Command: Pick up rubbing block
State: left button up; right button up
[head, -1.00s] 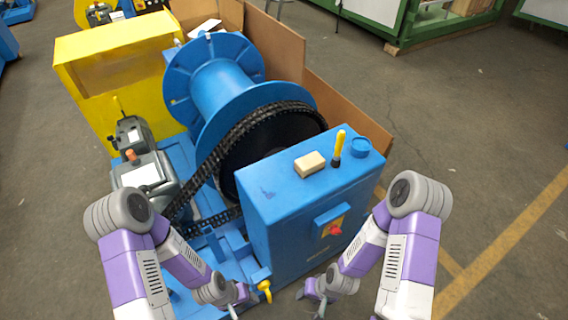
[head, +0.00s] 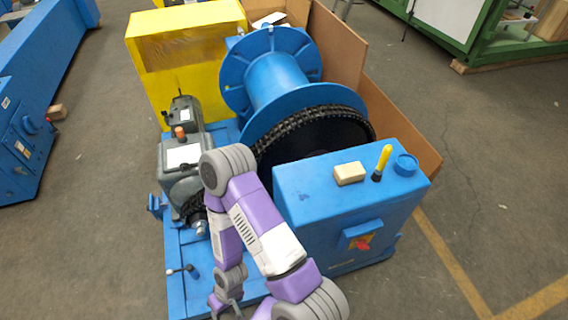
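The rubbing block (head: 349,173) is a small cream, box-shaped block lying on top of the blue control cabinet (head: 330,225), left of a yellow-handled tool. One arm, which looks like my right, rises from the bottom centre and bends back down in front of the machine. Its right gripper (head: 226,304) is low, over the front of the blue base, well below and left of the block. Its fingers look spread apart, and nothing shows between them. My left gripper is not in view.
The yellow-handled tool (head: 382,162) stands upright beside a round blue cap (head: 405,164) on the cabinet. Behind are the black chain (head: 300,122), blue drum (head: 275,82) and brown panels (head: 400,125). Grey gear units stand left. Floor is open right of the cabinet.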

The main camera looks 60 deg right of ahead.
aim_at(349, 173)
jog(key=u, duration=1.2)
jog(key=k, duration=2.25)
jog(key=z, duration=1.15)
